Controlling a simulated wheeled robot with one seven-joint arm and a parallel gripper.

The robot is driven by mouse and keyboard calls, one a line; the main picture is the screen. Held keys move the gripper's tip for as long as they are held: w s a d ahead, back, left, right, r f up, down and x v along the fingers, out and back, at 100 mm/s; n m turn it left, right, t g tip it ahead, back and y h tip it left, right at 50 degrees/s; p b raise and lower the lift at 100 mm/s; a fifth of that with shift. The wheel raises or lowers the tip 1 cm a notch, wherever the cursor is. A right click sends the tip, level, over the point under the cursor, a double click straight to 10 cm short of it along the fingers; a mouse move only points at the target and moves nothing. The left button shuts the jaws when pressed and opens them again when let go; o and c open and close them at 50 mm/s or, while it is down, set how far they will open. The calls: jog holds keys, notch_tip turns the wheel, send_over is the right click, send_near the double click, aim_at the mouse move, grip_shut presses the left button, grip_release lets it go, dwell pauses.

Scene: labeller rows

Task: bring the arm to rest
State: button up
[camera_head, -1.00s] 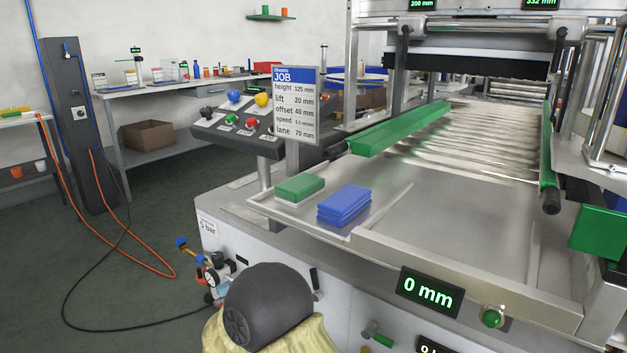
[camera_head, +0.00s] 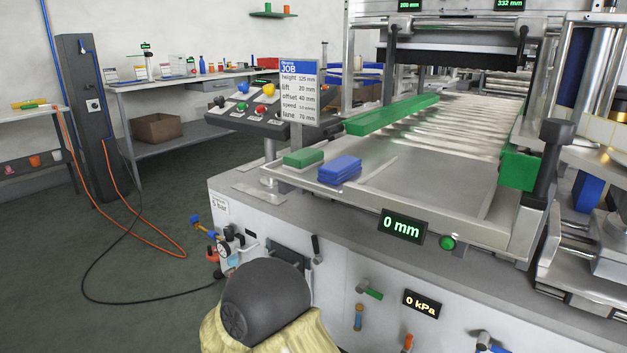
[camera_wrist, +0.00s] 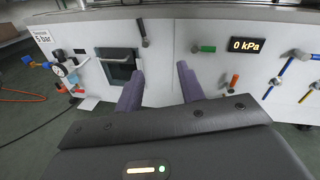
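My gripper (camera_wrist: 160,72) shows in the wrist view with its two purple-grey fingers spread apart. Nothing is between them. The fingers point toward the white front panel (camera_wrist: 168,60) of the machine, and I see no contact with it. A dark rounded joint of my arm with a pale yellow cover shows at the bottom of the head view. The gripper itself is hidden in the head view.
The machine's front panel carries a handled hatch (camera_wrist: 117,66), a green-handled valve (camera_wrist: 205,49), a 0 kPa display (camera_head: 422,304) and a pressure gauge (camera_head: 223,248). Blue blocks (camera_head: 340,169) and a green block (camera_head: 304,158) lie on the deck. An orange hose (camera_head: 150,245) crosses the open floor at left.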

jog(key=w+d+r+n+g+y+p, duration=0.2)
jog(key=d+r+n+y+p, duration=0.15)
jog(key=n, duration=0.65)
jog(key=w+d+r+n+g+y+p, duration=0.25)
jog(key=d+r+n+y, duration=0.2)
jog(key=n, duration=0.65)
jog(key=s+d+r+n+g+p, duration=0.2)
jog(key=s+d+n+g+p, duration=0.15)
jog(key=s+d+n, duration=0.5)
jog(key=s+d+r+n+g+p, duration=0.2)
jog(key=s+d+n+g, duration=0.3)
jog(key=s+d+n, duration=0.35)
notch_tip(320, 180, up, 38)
jog(key=s+a+n+p, duration=0.1)
jog(key=s+p, duration=0.1)
jog(key=p, duration=3.6)
jog(key=shift+a, duration=0.15)
